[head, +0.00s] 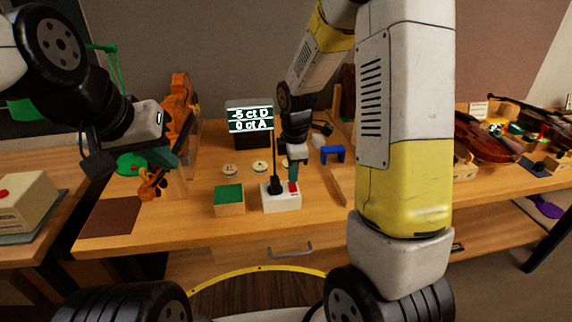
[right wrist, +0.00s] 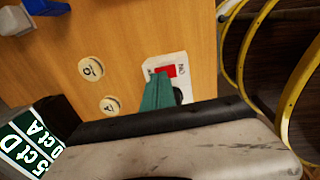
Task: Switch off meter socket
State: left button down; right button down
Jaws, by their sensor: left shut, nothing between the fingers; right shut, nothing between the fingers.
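The meter socket (head: 283,203) is a white box on the bench, with a black plug (head: 275,187) in it and a red switch (head: 293,187) on its right side. The meter (head: 249,121) behind it is lit and reads "-5 ct D, 0 ct A". My right gripper (head: 293,172) points down, shut and empty, right above the red switch. In the right wrist view its teal fingers (right wrist: 157,93) partly cover the red switch (right wrist: 168,70); I cannot tell whether they touch. My left gripper (head: 163,158) is shut and empty near the violin scroll (head: 152,184).
A green-topped box (head: 229,199) stands just left of the socket. Two round labelled buttons (head: 229,170) (head: 260,167) lie behind it. A blue bracket (head: 332,154) and a wooden board are to the right. Violins (head: 487,138) lie at the far right. The bench's front strip is clear.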

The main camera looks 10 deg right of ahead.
jog(key=shift+f, duration=0.7)
